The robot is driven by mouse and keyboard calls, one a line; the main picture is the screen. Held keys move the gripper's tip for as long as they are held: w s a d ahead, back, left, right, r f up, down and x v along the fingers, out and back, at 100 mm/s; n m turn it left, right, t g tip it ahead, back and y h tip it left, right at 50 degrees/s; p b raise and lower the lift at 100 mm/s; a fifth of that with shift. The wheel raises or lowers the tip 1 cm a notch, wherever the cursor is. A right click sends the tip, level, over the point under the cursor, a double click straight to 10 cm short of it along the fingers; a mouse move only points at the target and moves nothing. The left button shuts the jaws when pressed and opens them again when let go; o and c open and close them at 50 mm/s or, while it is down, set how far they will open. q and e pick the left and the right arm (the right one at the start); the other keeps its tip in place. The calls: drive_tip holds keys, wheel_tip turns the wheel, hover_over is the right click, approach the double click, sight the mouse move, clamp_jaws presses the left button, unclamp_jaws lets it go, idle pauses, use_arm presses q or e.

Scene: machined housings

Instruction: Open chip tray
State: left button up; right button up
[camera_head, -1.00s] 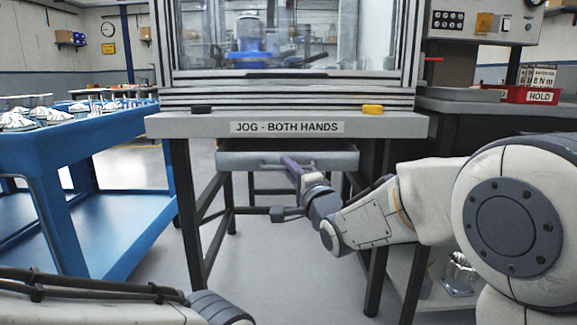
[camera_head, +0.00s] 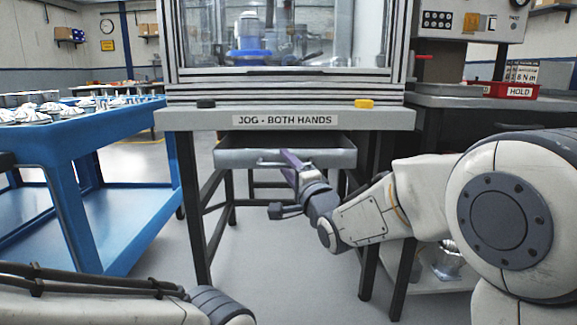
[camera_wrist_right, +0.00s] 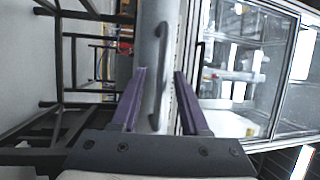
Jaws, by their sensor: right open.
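The chip tray (camera_head: 232,159) is a grey drawer under the machine bench. It stands partly out, with some of its inside visible above the front. My right gripper (camera_head: 290,158) is at the tray's front. In the right wrist view, its two purple fingers (camera_wrist_right: 160,75) are open, one on each side of the tray's bar handle (camera_wrist_right: 159,95). A gap shows between the fingers and the bar; whether either finger touches it is unclear. My left arm shows at the lower left of the head view, but its gripper is out of view.
The bench top (camera_head: 195,119) with the "JOG - BOTH HANDS" label overhangs the tray. A blue cart (camera_head: 70,160) with metal parts stands at the left. A side bench with a red HOLD bin (camera_head: 508,91) is at the right. The floor before the tray is clear.

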drive_tip(key=p+v, duration=0.2)
drive_tip(key=v, duration=0.8)
drive_tip(key=shift+s+p, duration=0.25)
drive_tip(key=shift+p, duration=0.1)
drive_tip(key=shift+d, duration=0.1)
